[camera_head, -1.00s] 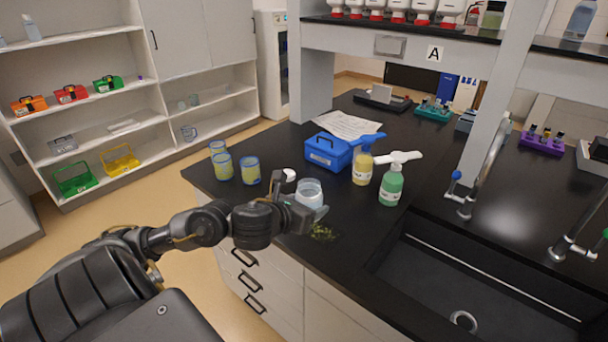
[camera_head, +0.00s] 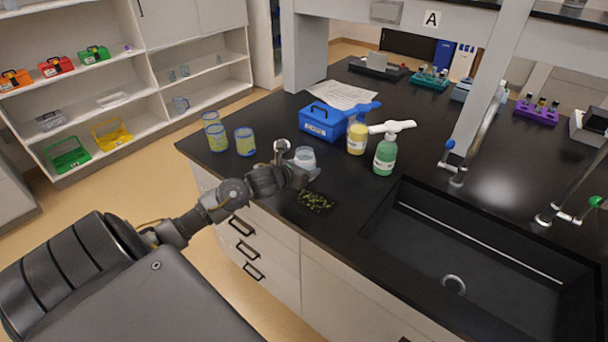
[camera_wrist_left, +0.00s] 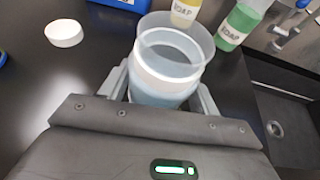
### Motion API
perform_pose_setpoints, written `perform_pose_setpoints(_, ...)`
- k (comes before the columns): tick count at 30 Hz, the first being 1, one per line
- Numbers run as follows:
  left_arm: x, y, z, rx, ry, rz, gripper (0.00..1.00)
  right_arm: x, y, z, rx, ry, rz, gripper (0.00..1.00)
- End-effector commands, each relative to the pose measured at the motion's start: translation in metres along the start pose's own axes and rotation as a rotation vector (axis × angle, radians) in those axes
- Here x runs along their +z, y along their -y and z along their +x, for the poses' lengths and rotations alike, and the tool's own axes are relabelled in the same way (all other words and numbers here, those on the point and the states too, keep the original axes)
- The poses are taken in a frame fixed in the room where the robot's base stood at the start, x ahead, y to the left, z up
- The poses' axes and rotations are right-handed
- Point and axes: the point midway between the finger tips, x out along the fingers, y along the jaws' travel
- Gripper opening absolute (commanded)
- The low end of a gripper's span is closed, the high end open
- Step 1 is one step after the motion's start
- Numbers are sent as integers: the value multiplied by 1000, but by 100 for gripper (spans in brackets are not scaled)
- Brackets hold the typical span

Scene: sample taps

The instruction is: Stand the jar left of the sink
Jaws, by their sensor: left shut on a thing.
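The jar (camera_head: 306,158) is a clear, open-topped vessel with a whitish band and pale contents. My left gripper (camera_head: 297,170) is shut on it, with the fingers on either side of the jar. In the left wrist view the jar (camera_wrist_left: 168,75) stands upright between the fingers. I cannot tell whether its base touches the counter. The black sink (camera_head: 470,255) lies to the right of the jar, set into the counter. A dark patch with green-yellow bits (camera_head: 316,202) lies on the counter just in front of the jar. My right gripper is not in view.
A yellow soap bottle (camera_head: 357,138) and a green soap bottle (camera_head: 385,157) stand behind the jar, right of the blue box (camera_head: 323,122). Several yellow-blue cups stand at the left, including one cup (camera_head: 245,142). A white lid (camera_wrist_left: 64,33) lies left of the jar. Counter between patch and sink is clear.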

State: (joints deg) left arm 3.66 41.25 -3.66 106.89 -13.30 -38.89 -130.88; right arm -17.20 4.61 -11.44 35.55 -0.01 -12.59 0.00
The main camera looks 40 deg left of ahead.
Motion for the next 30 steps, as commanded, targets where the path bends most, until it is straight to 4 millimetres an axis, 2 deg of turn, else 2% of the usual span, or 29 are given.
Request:
perform_pose_setpoints(7, -5, -3, 8, 1, -1, -2, 31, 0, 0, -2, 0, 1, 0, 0)
perform_pose_setpoints(13, -28, -4, 18, 1, -2, -3, 31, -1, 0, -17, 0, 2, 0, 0)
perform_pose_setpoints(26, -37, -4, 22, 0, 1, 2, 31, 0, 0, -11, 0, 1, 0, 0)
perform_pose_setpoints(27, -37, -4, 21, 0, 0, 1, 64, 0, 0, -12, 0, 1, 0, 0)
perform_pose_setpoints(30, -36, -4, 21, 0, 0, 1, 77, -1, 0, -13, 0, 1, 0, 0)
